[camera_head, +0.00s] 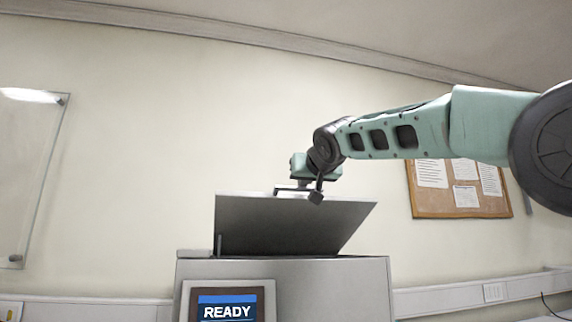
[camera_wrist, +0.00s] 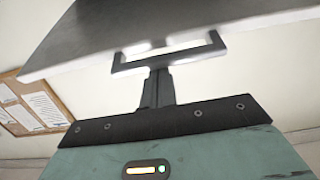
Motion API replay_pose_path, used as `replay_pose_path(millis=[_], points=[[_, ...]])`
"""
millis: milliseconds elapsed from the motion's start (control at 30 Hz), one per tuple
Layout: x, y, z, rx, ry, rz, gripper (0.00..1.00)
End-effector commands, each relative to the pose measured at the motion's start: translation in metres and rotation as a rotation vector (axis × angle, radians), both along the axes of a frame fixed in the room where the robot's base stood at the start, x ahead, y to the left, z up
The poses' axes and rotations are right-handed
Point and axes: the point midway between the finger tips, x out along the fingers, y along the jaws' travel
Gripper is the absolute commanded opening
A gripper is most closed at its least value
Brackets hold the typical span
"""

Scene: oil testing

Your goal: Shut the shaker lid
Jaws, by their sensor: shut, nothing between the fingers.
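The shaker (camera_head: 345,285) is a grey box in the lower middle of the head view. Its flat grey lid (camera_head: 290,224) stands open, tilted up. A handle (camera_head: 292,189) runs along the lid's upper edge. In the wrist view the lid (camera_wrist: 120,28) crosses the top, with the U-shaped handle (camera_wrist: 190,52) below its edge. My gripper (camera_wrist: 159,76) is shut and empty, its fingertips at the handle's bar. I cannot tell whether they touch it. In the head view the fingers are not clearly visible near the handle.
A screen reading READY (camera_head: 228,308) is on the shaker's front. A cork board (camera_head: 430,203) with papers hangs on the wall at right. A glass panel (camera_head: 30,170) is on the wall at left. The space above the lid is clear, apart from my arm.

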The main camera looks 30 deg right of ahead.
Motion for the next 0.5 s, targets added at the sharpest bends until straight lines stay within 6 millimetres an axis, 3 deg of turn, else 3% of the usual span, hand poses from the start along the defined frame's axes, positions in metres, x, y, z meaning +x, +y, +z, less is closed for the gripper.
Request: replay_pose_path(millis=[33,500], points=[[-0.003,0.001,-0.018,-0.002,-0.017,0.001,0.00],[-0.023,0.005,-0.069,-0.032,-0.163,0.001,0.00]])
